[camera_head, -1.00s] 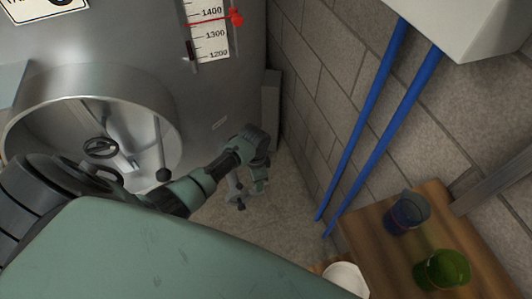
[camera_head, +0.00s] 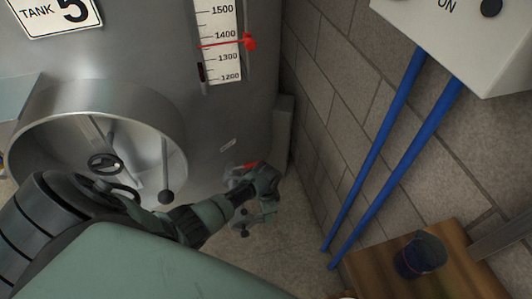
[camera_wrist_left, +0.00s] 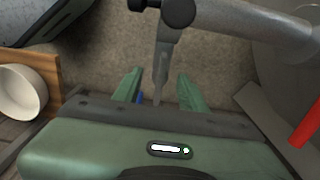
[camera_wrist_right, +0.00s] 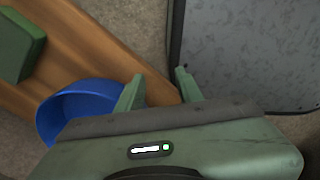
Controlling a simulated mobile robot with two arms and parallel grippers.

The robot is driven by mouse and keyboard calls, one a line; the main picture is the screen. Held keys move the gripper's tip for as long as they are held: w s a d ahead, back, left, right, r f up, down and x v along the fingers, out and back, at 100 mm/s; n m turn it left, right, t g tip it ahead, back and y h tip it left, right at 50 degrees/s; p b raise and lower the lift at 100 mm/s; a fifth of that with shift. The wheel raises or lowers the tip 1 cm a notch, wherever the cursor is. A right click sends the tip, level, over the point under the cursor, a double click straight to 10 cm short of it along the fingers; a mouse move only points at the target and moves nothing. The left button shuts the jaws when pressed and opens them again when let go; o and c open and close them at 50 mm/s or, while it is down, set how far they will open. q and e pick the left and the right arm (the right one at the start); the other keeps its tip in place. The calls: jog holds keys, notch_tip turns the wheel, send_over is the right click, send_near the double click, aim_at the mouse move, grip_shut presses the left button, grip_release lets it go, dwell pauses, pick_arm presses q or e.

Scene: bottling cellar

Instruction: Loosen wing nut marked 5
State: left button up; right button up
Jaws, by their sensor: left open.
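No wing nut with a readable 5 shows. The steel tank (camera_head: 225,120) carries a sign (camera_head: 58,14) reading TANK 5. Its round manway (camera_head: 60,105) at left holds a small dark handwheel (camera_head: 105,163) and a rod with a black knob (camera_head: 167,197). My left gripper (camera_head: 265,207) is low beside the tank, right of the manway, near a grey fitting (camera_head: 243,226). In the left wrist view, my left gripper (camera_wrist_left: 158,86) is open, with a grey metal bar (camera_wrist_left: 166,55) between its fingers; contact is unclear. My right gripper (camera_wrist_right: 158,86) is open and empty.
Blue pipes (camera_head: 395,150) run down the block wall at right. A wooden bench (camera_head: 445,270) holds a dark blue cup (camera_head: 418,256). A white bowl (camera_wrist_left: 20,92) shows in the left wrist view. A blue bowl (camera_wrist_right: 75,105) is close beside my right gripper.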

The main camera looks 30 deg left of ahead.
pick_arm(q)
grip_shut()
jog(key=shift+n, duration=0.4)
jog(key=n+p, duration=0.2)
jog(key=n, duration=0.2)
jog(key=shift+r+n+p, duration=0.1)
jog(key=shift+n+p, duration=0.2)
jog(key=shift+p, duration=0.05)
jog(key=n+p, duration=0.2)
jog(key=n, duration=0.7)
jog(key=shift+w+n, duration=0.1)
jog(key=shift+n, duration=0.3)
jog(key=shift+n+p, duration=0.35)
jog(key=shift+n, duration=1.05)
